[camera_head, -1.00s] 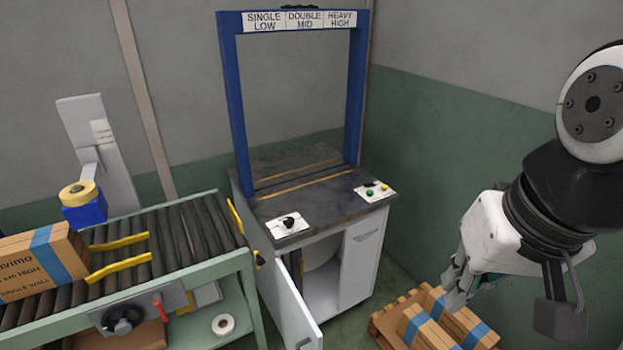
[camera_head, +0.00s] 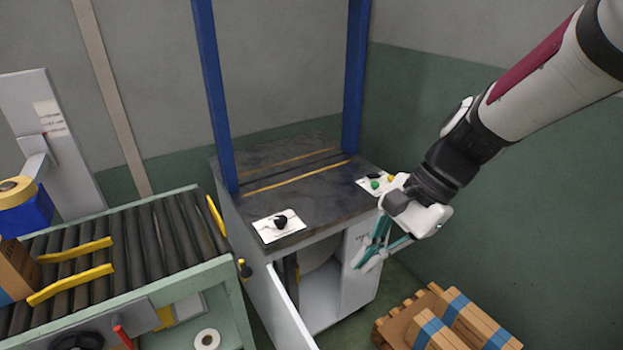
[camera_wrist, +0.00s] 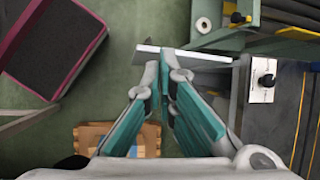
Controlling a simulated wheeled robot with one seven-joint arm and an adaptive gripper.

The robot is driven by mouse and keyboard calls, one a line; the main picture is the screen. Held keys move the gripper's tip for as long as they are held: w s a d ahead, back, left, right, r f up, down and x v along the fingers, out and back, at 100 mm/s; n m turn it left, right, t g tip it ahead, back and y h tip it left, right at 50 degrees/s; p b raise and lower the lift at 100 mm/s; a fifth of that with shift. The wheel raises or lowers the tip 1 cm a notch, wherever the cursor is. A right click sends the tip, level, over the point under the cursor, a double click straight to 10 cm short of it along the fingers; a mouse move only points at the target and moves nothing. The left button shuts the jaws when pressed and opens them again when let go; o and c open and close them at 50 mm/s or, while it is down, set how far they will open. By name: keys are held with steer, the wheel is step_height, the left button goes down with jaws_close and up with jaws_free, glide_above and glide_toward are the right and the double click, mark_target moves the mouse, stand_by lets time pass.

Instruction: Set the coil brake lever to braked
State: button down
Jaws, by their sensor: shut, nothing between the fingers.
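The strapping machine (camera_head: 330,205) has its cabinet door (camera_head: 280,305) standing open, and part of a pale strap coil (camera_head: 322,272) shows inside. I cannot make out a coil brake lever; the cabinet inside is partly hidden by the door and the tabletop. My gripper (camera_head: 362,266) is shut and empty, pointing down in front of the cabinet's right side. In the wrist view its teal fingers (camera_wrist: 163,70) are close together, with the door's pale top edge (camera_wrist: 185,56) just beyond the tips.
The machine top carries a black knob (camera_head: 281,221) and a green button (camera_head: 375,184). Cartons on a pallet (camera_head: 385,325) lie at right. Floor between door and pallet looks clear.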

steer(key=w+a+f+m+y+b, duration=0.3)
steer(key=w+f+m, duration=0.15)
steer(key=f, duration=0.35)
steer(key=w+a+f+m+y+b, duration=0.2)
steer(key=w+f+m+b, duration=0.25)
steer(key=f, duration=0.35)
steer(key=w+a+f+m+y+b, duration=0.2)
steer(key=w+a+f+m+y, duration=0.15)
steer(key=w+f, duration=0.35)
steer(key=w+f+m+t+y+b, duration=0.1)
steer(key=w+f+m+t+b, duration=0.2)
steer(key=f+m, duration=0.6)
steer(key=w+f+m+t+y+b, duration=0.1)
steer(key=w+f+m+t+b, duration=0.3)
steer(key=f+m, duration=0.5)
step_height(320, 180, down, 9)
steer(key=shift+w+a+r+t+b, duration=0.2)
steer(key=shift+a+t+b, duration=0.2)
steer(key=shift+t+b, duration=0.65)
steer(key=b+x, duration=0.4)
steer(key=x, duration=0.6)
steer(key=shift+w+d+b, duration=0.75)
steer(key=shift+w+d, duration=0.65)
